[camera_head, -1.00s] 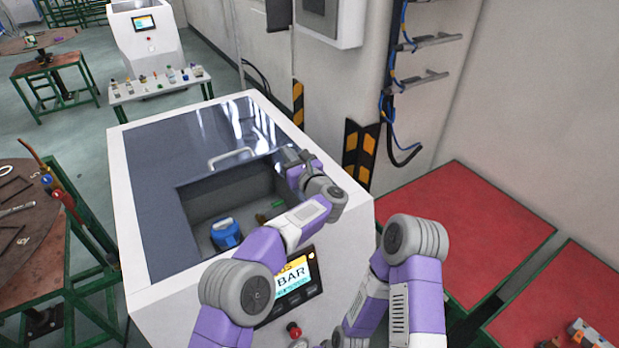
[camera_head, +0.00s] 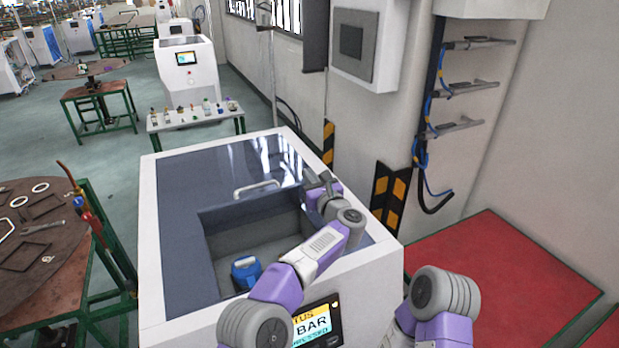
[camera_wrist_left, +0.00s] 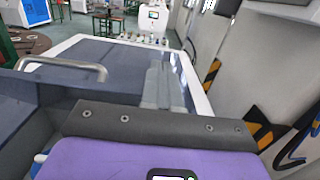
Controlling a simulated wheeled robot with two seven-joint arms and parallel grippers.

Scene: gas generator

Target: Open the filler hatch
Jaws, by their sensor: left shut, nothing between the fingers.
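The filler hatch appears to be the dark glossy panel (camera_head: 225,165) on top of the white machine, with a pale bar handle (camera_head: 257,188) near the edge of a rectangular opening (camera_head: 235,240). The handle also shows at the left of the left wrist view (camera_wrist_left: 62,66). My left gripper (camera_head: 320,183) is shut and empty, to the right of the handle and apart from it. In the left wrist view, its closed fingers (camera_wrist_left: 165,85) point over the dark top. My right gripper is out of view; only part of its arm shows at lower right.
A blue object (camera_head: 246,271) sits inside the opening. A lit display (camera_head: 305,325) is on the machine's front. A wall with striped guards (camera_head: 388,197) and a red-topped table (camera_head: 500,270) are at right. A round table (camera_head: 40,235) stands at left.

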